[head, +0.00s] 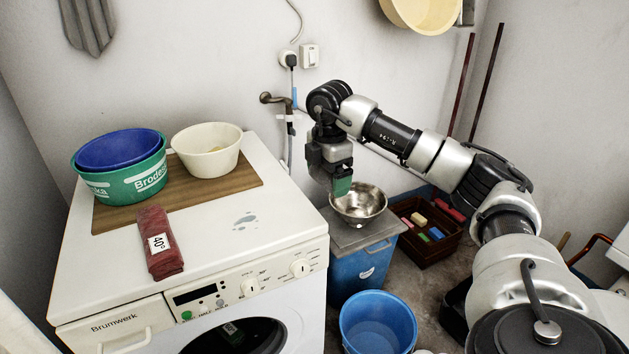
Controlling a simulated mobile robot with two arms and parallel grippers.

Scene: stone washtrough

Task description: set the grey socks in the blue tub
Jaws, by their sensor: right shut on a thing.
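I cannot make out the grey socks for certain. A blue tub (378,325) stands on the floor at the bottom, right of the washing machine, its visible inside empty. A second blue tub (118,148) sits inside a green tub (133,184) on the machine's left. My right gripper (341,186) points down over a steel bowl (358,205). It is shut on a small dark green thing, which shows at its fingertips. The bowl's visible inside looks empty. My left gripper is out of view.
The washing machine top (207,243) bears a cream bowl (209,163), a folded red cloth (159,240) and a flat grey patch (246,220). The steel bowl stands on a lidded blue bin (362,273). A brown crate (428,252) with coloured blocks is right of it.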

